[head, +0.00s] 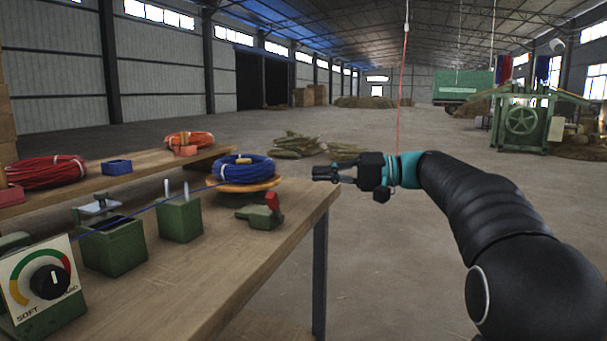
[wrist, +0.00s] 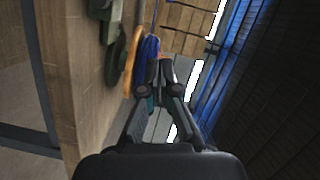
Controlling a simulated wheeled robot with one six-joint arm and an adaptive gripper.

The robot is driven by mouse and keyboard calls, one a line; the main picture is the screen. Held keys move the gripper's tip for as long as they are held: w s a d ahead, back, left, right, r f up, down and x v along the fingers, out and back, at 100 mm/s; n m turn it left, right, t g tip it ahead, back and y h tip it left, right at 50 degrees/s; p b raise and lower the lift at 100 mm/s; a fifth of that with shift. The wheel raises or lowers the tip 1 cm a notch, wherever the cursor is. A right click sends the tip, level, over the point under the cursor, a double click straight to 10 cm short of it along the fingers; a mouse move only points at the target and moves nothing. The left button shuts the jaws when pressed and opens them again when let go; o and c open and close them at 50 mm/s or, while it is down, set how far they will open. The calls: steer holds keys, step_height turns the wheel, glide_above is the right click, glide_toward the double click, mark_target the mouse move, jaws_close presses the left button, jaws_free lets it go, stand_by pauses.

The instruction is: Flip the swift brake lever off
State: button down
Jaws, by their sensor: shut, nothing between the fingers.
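The swift (head: 248,185) is an orange-brown disc with a blue wire coil (head: 243,167) on it, near the far end of the bench. The brake is a green block (head: 258,217) with a red-tipped lever (head: 272,201), in front of the swift; the red tip points up. My gripper (head: 318,173) is shut and empty, level with the swift and to the right of the brake, past the bench's right edge. In the wrist view my gripper (wrist: 160,68) shows closed fingers, with the disc's edge (wrist: 131,75) and green parts (wrist: 117,45) to their left.
The wooden bench (head: 255,265) also carries a green box (head: 180,220), another green box (head: 114,247) and a dial panel (head: 44,282). A blue wire runs low across them to the coil. A second bench behind holds red and orange coils. Right of the bench is open floor.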

steer(key=shift+s+d+r, duration=0.15)
steer(key=shift+d, duration=0.85)
steer(key=shift+s+d+r, duration=0.1)
steer(key=shift+s+d, duration=0.05)
steer(key=shift+d, duration=0.85)
